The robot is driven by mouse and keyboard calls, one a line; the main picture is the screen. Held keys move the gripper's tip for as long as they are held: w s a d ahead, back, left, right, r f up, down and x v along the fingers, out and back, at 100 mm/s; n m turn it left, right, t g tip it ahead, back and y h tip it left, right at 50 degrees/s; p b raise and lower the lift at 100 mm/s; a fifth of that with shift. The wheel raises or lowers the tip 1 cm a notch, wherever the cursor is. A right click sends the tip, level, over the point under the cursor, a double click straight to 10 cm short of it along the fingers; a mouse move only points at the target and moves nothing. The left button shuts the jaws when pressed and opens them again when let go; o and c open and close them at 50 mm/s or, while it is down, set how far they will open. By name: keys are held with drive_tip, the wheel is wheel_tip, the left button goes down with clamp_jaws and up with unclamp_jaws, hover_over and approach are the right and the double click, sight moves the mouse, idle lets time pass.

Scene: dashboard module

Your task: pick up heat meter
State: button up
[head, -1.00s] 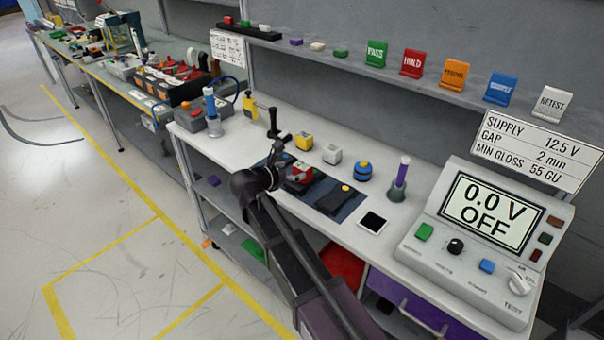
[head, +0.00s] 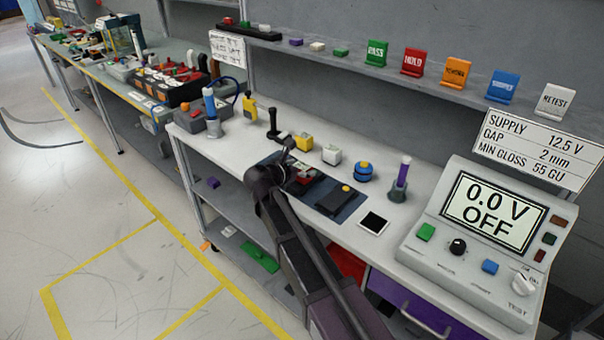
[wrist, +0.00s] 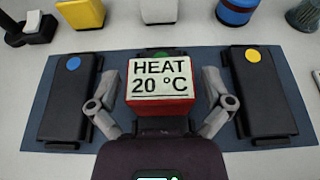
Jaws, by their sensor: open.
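The heat meter (wrist: 160,82) is a red block with a pale top face reading "HEAT 20 °C". It sits at the middle of the dark blue mat (wrist: 213,62). My gripper (wrist: 160,98) is open, with one grey finger to the left of the meter and one to the right. Gaps show between the fingers and its sides. In the head view the meter (head: 304,177) is partly hidden by my wrist, and my fingers are hard to make out there.
Black modules with a blue dot (wrist: 68,105) and a yellow dot (wrist: 262,100) flank the meter closely. Behind the mat stand a yellow block (head: 303,142), a white block (head: 331,155) and a blue cylinder (head: 364,171). A grey console (head: 465,270) is at the right.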

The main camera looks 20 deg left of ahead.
drive_tip(key=c, duration=1.1)
drive_tip(key=shift+r, duration=0.15)
wheel_tip(320, 180, up, 3)
drive_tip(key=p, duration=0.3)
drive_tip(key=shift+f, duration=0.2)
drive_tip(key=s+d+r+p, duration=0.2)
drive_tip(key=s+d, duration=0.6)
drive_tip(key=s, duration=0.5)
drive_tip(key=shift+s, duration=0.4)
drive_tip(key=shift+d, duration=0.1)
